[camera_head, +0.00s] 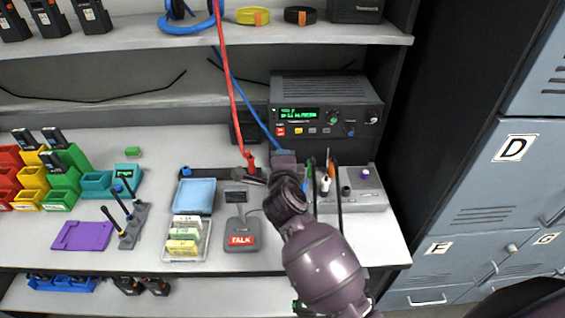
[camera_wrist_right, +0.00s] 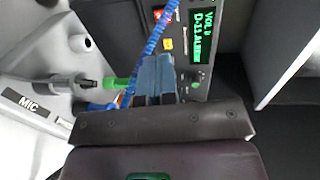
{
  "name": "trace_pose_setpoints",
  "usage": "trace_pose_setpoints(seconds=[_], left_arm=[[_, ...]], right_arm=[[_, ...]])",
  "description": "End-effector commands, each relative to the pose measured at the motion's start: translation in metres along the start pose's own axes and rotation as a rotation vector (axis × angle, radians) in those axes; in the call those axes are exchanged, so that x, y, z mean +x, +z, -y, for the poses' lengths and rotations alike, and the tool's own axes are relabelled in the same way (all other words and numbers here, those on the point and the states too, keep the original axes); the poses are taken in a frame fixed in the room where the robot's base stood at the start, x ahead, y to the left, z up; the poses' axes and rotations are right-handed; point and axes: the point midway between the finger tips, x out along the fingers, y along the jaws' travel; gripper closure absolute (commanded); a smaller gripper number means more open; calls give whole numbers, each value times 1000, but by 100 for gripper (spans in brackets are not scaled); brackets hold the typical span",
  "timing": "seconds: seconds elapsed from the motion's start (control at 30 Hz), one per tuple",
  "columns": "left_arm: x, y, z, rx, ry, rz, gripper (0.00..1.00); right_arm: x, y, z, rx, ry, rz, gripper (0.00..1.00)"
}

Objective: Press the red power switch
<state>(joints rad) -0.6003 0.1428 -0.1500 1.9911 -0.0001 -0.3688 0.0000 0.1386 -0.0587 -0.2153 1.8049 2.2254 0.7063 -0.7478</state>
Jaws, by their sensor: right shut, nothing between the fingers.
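A black radio (camera_head: 325,88) with a green lit display stands at the back of the bench. A small red switch (camera_head: 280,131) is at the lower left of its front panel, left of a yellow and a grey button. My right gripper (camera_head: 284,157) is shut and empty just below and in front of the radio's lower left. In the wrist view its closed fingertips (camera_wrist_right: 157,75) point at the panel, apart from the red switch. My left gripper is out of view.
Red and blue cords (camera_head: 232,90) hang in front of the radio, the blue one passing close by my gripper. A grey unit with plugs (camera_head: 365,190) stands right of my arm, a TALK microphone base (camera_head: 240,225) left. Grey lockers (camera_head: 510,190) stand at the right.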

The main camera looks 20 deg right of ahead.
Motion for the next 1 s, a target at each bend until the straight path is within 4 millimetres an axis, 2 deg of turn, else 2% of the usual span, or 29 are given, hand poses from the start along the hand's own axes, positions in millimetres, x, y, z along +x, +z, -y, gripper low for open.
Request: trace_pose_setpoints(seconds=[0.3, 0.5, 0.7, 1.0], left_arm=[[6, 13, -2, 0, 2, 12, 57], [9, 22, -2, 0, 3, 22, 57], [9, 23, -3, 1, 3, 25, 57], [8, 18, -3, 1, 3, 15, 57]], right_arm=[[57, 0, -2, -1, 1, 0, 100], [83, 0, -2, -1, 2, 0, 100], [94, 0, -1, -1, 0, 0, 100], [96, 0, 0, 0, 0, 0, 100]])
